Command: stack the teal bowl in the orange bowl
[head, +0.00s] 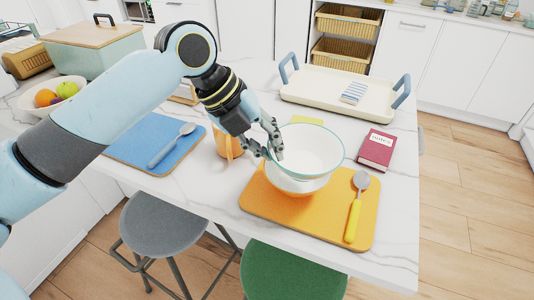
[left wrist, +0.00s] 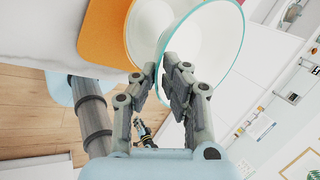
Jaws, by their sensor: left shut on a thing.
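The teal bowl (head: 316,146) is white with a teal rim. My left gripper (head: 272,148) is shut on its left side wall. The teal bowl hides most of the orange bowl's inside; I cannot tell whether the two touch. In the left wrist view the fingers (left wrist: 163,88) pinch the teal bowl (left wrist: 222,50) near its rim, with the orange bowl (left wrist: 144,30) beside it. My right gripper is out of view.
A yellow-handled spoon (head: 353,213) lies right of the bowls. A red book (head: 376,151) and a cream tray (head: 330,90) are behind. An orange mug (head: 229,146) stands close left of my gripper, near a blue mat (head: 140,139) with a spoon (head: 170,146).

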